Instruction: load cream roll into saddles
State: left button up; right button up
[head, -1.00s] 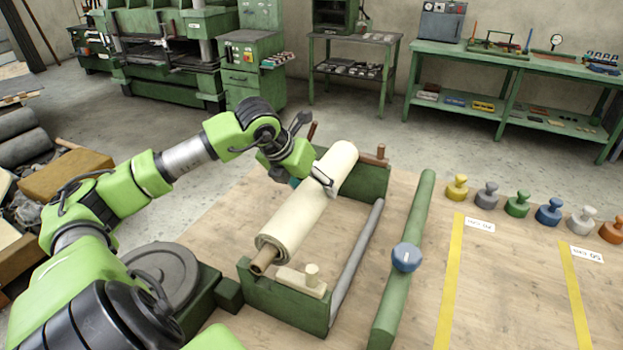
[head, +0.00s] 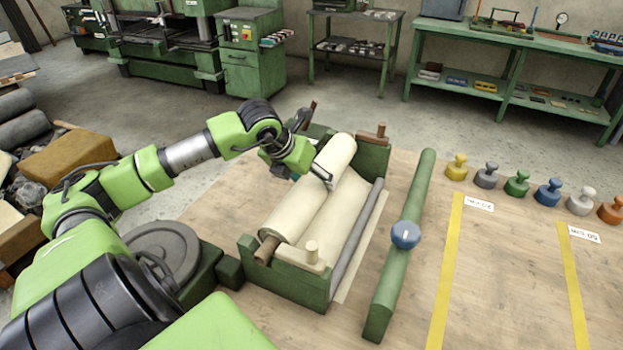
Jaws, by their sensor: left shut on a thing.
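The cream roll (head: 287,208) lies lengthwise over the green stand (head: 283,283), with its brown core end (head: 266,250) at the front end piece. A cream sheet (head: 338,215) runs from the roll to the grey bar (head: 357,232), and a strip of it shows beyond the bar. My left gripper (head: 326,180) is shut on the cream roll near its far part, reaching over from the left. Its fingertips are partly hidden, and the saddles under the core are hard to see. My right gripper is not in view.
A green bar with a blue knob (head: 405,235) lies to the right. Several coloured knobs (head: 549,191) line the table, which is clear between yellow strips.

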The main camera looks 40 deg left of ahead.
pick_arm(q)
jog(key=shift+w+r+b, duration=0.15)
jog(key=shift+b, duration=0.15)
jog(key=o, duration=1.8)
jog(key=shift+s+f, duration=0.2)
jog(key=shift+f, duration=0.15)
jog(key=o, duration=0.3)
jog(key=shift+s+d+r, duration=0.1)
jog(key=shift+r, duration=0.05)
